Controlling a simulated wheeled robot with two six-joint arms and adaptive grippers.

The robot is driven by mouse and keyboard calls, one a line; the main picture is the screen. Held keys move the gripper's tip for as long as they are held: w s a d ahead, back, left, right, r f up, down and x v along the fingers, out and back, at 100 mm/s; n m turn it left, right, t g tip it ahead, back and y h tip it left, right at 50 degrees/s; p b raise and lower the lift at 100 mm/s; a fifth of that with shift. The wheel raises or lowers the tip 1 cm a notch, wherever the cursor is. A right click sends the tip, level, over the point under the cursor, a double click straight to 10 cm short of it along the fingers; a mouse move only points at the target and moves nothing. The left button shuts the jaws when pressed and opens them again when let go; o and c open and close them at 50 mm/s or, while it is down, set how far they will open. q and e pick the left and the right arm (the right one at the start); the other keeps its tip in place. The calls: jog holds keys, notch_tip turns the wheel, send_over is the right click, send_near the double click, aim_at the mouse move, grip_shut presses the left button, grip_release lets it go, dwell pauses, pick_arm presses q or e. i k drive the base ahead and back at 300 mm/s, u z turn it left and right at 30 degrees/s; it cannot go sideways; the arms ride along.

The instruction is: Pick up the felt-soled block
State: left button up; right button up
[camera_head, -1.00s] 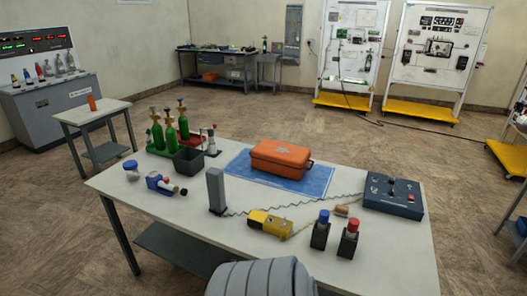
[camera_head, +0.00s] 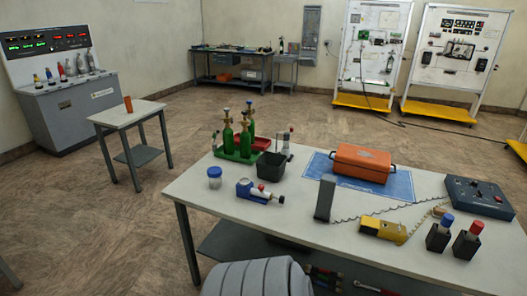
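A small tan-brown block (camera_head: 438,211) lies on the white table (camera_head: 300,228), between the yellow device and the dark control box. Its underside is hidden, so I cannot tell whether it has a felt sole. No other block here shows a felt sole. Neither of my grippers is in view.
The table also holds a yellow device (camera_head: 383,230), a grey upright post (camera_head: 325,198), two dark holders with blue (camera_head: 439,234) and red (camera_head: 467,241) caps, a control box (camera_head: 479,197), an orange case (camera_head: 362,164) and green bottles (camera_head: 228,135).

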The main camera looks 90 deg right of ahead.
aim_at(438, 213)
jog(key=z, duration=4.5)
